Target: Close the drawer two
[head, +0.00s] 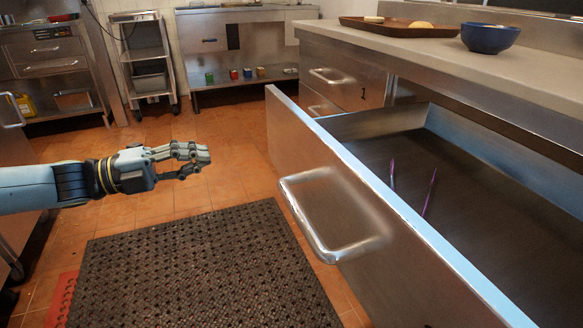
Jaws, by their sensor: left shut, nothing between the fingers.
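A large steel drawer (335,170) stands pulled far out of the counter on the right; no number shows on it, so I cannot confirm it is drawer two. Its looped metal handle (318,250) faces left, toward me. Two thin purple sticks (429,193) lie on its dark floor. My left gripper (200,160) reaches in from the left, shut and empty, its fingers pointing right. It is apart from the drawer, left of the handle, above the floor. My right gripper is out of view.
A drawer front marked 1 (345,82) sits closed behind the open drawer. The counter (440,55) holds a brown tray (385,28) and a blue bowl (489,38). A perforated dark mat (195,270) lies on the tiled floor. A wheeled rack (143,60) stands at the back.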

